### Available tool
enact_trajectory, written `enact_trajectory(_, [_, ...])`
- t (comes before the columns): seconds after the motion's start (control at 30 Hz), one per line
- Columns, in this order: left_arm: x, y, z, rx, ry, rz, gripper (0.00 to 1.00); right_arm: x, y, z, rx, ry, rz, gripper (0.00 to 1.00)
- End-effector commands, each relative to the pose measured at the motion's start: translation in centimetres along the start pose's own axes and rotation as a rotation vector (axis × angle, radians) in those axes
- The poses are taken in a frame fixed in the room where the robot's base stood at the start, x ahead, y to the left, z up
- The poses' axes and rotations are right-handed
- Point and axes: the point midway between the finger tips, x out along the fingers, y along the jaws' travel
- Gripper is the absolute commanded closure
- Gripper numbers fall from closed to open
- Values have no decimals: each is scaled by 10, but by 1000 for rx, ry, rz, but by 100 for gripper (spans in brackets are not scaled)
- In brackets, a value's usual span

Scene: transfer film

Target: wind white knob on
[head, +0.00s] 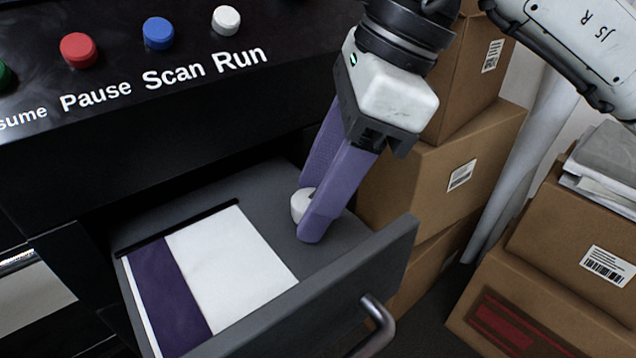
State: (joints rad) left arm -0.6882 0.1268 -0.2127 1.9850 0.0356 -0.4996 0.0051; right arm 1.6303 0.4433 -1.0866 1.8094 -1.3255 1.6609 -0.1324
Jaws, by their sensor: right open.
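A white knob (298,205) stands on the grey top inside the pulled-out drawer, right of a flat white and purple sheet (229,262). My right gripper (312,212) points down at it with its two purple fingers on either side of the knob. The fingers are open. The near finger hides part of the knob, and I cannot tell whether either finger touches it. My left gripper is not in the picture.
The drawer front (330,300) with its metal handle (377,328) rises close to the gripper. Above is a black panel with red (78,50), blue (158,33) and white (226,20) buttons. Cardboard boxes (440,175) stack close on the right.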

Motion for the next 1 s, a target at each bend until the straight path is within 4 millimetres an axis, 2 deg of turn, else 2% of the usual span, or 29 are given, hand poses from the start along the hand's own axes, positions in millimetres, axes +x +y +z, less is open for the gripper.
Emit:
enact_trajectory(0.13, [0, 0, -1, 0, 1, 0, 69, 0, 0, 0, 0, 0, 0, 51])
enact_trajectory(0.17, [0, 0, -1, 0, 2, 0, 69, 0, 0, 0, 0, 0, 0, 54])
enact_trajectory(0.3, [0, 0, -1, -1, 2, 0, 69, 0, 0, 0, 0, 0, 0, 78])
enact_trajectory(0.4, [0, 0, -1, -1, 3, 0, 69, 0, 0, 0, 0, 0, 0, 92])
enact_trajectory(0.57, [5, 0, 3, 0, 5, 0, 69, 2, 0, -1, 39, 1, -18, 92])
enact_trajectory(0.7, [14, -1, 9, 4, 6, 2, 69, 3, 2, -1, 146, 0, -64, 92])
enact_trajectory(1.0, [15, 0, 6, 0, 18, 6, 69, -1, 2, 1, 252, -1, -105, 92])
